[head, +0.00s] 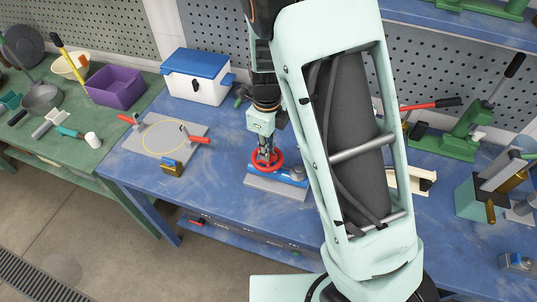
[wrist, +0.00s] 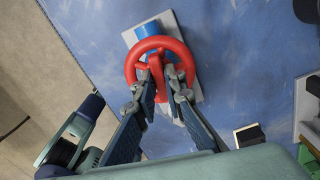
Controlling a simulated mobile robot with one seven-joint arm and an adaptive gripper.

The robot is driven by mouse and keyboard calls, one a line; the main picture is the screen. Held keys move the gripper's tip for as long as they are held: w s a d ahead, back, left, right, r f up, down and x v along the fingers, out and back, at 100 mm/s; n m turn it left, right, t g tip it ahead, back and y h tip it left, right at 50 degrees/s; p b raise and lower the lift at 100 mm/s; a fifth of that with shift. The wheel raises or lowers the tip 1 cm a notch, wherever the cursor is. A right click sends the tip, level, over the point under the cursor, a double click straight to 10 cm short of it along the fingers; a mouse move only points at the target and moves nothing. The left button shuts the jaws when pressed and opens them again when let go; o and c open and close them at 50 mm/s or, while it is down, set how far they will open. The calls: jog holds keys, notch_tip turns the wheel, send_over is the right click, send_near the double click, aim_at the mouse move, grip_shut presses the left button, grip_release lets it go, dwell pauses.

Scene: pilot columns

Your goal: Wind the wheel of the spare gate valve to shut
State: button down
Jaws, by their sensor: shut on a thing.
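The red wheel (head: 277,163) of the gate valve lies flat on top of the valve. The valve's blue body (head: 293,175) is bolted to a light grey plate (head: 270,187) on the blue bench. My gripper (head: 265,153) points down at the wheel from above. In the wrist view the red wheel (wrist: 130,66) surrounds my gripper's fingertips (wrist: 165,85), which are shut on an inner part of it; whether spoke or hub I cannot tell. The blue body (wrist: 148,29) shows beyond the rim. The fingers hide part of the valve, so how far it is open does not show.
Left of the valve, a grey board (head: 190,137) carries red-handled clamps and a yellow ring. A small yellow-and-dark block (head: 172,168) sits at its front edge. A white cooler with a blue lid (head: 198,75) stands behind. A green vise-like tool (head: 465,132) stands right of my arm.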

jog(key=m, duration=0.4)
jog(key=m, duration=0.5)
dwell(0.3)
jog(key=m, duration=0.5)
dwell(0.5)
